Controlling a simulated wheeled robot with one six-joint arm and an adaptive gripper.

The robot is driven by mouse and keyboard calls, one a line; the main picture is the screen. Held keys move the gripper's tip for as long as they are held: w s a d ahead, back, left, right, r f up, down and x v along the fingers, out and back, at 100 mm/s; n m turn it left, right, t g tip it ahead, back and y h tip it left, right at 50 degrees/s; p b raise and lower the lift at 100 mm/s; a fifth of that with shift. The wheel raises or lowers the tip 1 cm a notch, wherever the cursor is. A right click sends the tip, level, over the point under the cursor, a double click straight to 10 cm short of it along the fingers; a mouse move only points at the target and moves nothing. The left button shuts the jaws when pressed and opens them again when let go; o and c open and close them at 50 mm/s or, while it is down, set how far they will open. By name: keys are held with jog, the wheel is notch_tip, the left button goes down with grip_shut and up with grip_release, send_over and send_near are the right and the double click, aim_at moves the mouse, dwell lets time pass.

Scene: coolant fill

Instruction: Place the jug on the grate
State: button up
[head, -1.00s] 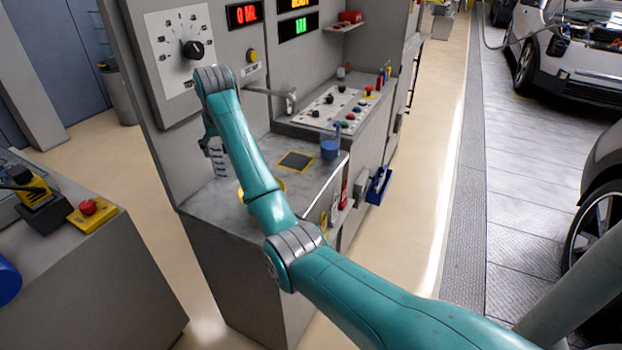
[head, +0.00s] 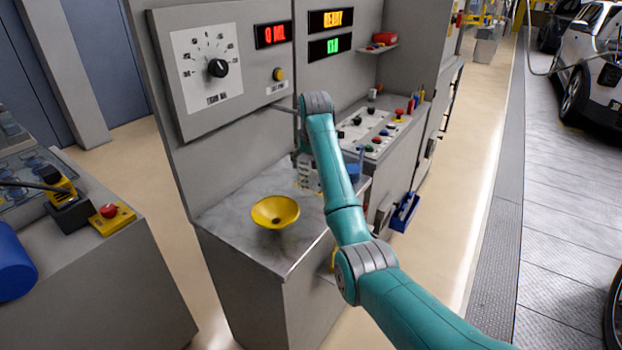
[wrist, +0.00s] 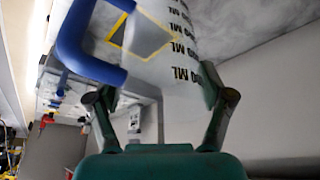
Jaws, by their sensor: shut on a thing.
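The jug (wrist: 186,45) is clear with black ML markings and a blue handle (wrist: 72,50). In the wrist view my gripper (wrist: 162,103) is shut on the jug, one finger on each side. In the head view the jug (head: 307,176) shows partly behind my arm, over the counter; I cannot tell its height. The grate (wrist: 143,38), a dark square with a yellow border, appears close to the jug in the wrist view, partly covered by the jug and handle.
A yellow funnel (head: 275,212) sits on the counter (head: 230,222) left of the jug. A spout (head: 284,107) comes from the wall panel, partly behind my arm. A control panel (head: 352,142) with knobs lies behind.

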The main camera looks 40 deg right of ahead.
aim_at(309, 174)
jog(key=shift+a+f, duration=0.1)
jog(key=shift+f, duration=2.4)
jog(key=o, duration=1.1)
jog(key=shift+f, duration=0.1)
